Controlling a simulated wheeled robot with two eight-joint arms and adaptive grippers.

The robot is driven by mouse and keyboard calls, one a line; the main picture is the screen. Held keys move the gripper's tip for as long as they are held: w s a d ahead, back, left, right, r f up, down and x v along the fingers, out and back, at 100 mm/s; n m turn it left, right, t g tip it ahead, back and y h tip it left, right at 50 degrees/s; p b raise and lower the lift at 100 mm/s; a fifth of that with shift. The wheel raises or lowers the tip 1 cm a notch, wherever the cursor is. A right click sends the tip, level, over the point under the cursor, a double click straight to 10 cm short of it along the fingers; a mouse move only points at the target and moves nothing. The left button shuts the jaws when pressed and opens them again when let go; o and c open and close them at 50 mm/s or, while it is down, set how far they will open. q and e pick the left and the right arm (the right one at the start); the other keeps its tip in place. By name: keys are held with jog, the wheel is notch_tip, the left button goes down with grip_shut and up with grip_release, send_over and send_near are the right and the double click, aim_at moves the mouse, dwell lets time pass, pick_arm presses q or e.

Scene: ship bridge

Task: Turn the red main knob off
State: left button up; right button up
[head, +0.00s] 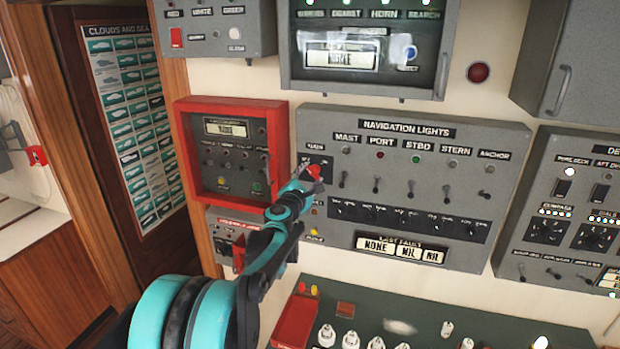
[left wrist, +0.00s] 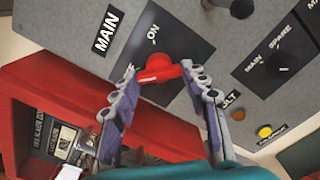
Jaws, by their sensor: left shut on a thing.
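The red main knob (head: 314,172) sits under the MAIN label at the left end of the grey navigation lights panel (head: 400,150). In the left wrist view the knob (left wrist: 158,68) is on a dark plate (left wrist: 168,38) marked ON, with its bar lying roughly crosswise in the picture. My left gripper (left wrist: 160,74) has a fingertip at each end of the knob and is shut on it. In the head view my left gripper (head: 303,187) reaches up to the knob from below left and hides part of the plate. My right gripper is not in view.
A red-framed box (head: 232,107) stands out just left of the knob, close to my left gripper. Several toggle switches line the panel to the right. A green worktop (head: 385,305) with several small white objects lies below.

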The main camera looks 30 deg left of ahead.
pick_arm(q)
jog(key=shift+f, duration=0.1)
dwell(0.3)
jog(key=o, duration=1.2)
jog(key=shift+c, duration=0.2)
jog(key=v, duration=1.2)
